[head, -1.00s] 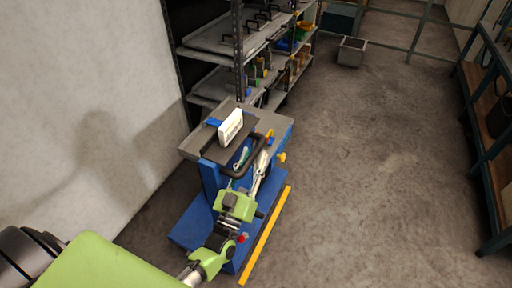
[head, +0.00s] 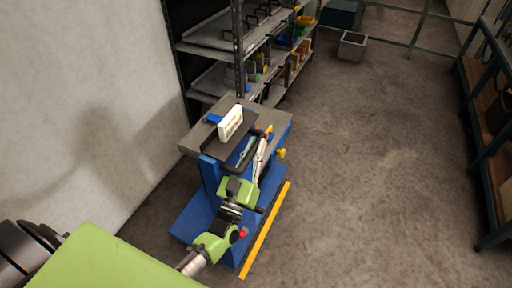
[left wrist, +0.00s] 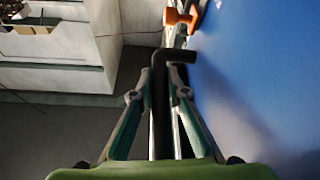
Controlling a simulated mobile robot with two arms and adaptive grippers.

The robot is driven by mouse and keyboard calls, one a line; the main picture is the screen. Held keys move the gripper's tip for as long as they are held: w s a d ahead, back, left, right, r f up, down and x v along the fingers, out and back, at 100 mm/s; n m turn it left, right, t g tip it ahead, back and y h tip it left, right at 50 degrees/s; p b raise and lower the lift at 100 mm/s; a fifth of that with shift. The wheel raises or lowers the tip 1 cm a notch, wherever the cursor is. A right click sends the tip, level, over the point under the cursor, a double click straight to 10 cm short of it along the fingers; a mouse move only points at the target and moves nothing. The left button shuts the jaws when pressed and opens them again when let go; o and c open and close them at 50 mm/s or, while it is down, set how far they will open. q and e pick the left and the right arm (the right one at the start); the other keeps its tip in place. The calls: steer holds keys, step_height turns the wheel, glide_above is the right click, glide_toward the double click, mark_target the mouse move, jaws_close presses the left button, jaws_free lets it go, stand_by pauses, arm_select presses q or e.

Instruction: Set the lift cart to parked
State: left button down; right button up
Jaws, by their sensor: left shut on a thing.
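The lift cart (head: 190,143) has a grey top, a blue column and a blue base (head: 190,228). It stands beside the shelf, left of a yellow floor strip (head: 265,230). A black handle (head: 229,171) curves out at its near side. My left gripper (head: 254,152) is at this handle. In the left wrist view its fingers (left wrist: 159,90) are shut around a dark bent bar (left wrist: 160,125), with the blue cart surface on the right. An orange-yellow knob (head: 281,154) sits on the cart's right side. My right gripper is not in view.
A metal shelf (head: 210,87) with trays stands behind, and a wall (head: 80,110) is at left. A workbench (head: 490,140) is at right. The floor between is clear, with a grey bin (head: 352,46) far off.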

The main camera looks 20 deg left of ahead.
arm_select(q)
steer(key=w+a+b, duration=0.1)
steer(key=a+b, duration=1.2)
steer(key=a, duration=2.3)
steer(key=shift+r, duration=0.15)
steer(key=shift+a, duration=0.15)
steer(key=c, duration=2)
jaws_free()
steer(key=shift+o, duration=0.2)
steer(key=shift+a, duration=0.1)
